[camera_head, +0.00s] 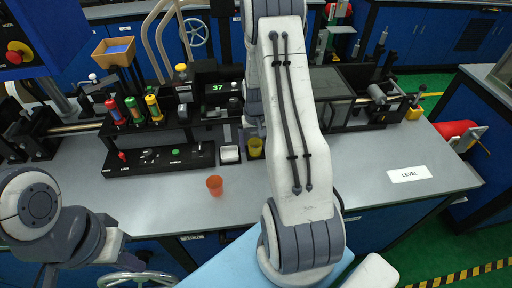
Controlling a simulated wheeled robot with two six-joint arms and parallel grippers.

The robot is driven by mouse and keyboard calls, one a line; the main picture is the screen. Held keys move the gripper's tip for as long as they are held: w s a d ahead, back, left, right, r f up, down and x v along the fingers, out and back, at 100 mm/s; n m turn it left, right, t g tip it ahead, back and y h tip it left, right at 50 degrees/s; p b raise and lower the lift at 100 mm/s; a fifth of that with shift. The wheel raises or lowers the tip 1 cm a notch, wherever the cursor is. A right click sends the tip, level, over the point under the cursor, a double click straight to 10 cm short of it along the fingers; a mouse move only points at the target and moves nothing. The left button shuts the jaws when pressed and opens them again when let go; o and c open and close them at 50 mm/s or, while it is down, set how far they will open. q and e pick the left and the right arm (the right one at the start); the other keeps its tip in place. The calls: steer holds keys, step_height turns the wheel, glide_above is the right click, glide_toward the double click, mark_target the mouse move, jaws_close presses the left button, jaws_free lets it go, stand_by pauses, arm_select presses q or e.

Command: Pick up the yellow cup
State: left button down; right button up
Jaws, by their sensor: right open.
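The yellow cup (256,150) stands on the bench beside a small white square dish, just left of my right arm. My right arm rises across the middle of the view and bends down at the back. My right gripper (253,131) is small, dark and partly hidden by my arm. It is open, right at the yellow cup; whether its fingers touch the cup I cannot tell.
An orange cup (214,186) stands nearer the front edge. The white dish (230,154) is left of the yellow cup. A black control panel (160,158) and coloured bottles (134,110) stand at the left, machinery at the back. The bench front (180,205) and right side are mostly clear around a LEVEL label (409,174).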

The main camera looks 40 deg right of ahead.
steer(key=c, duration=1.4)
steer(key=shift+r, duration=0.15)
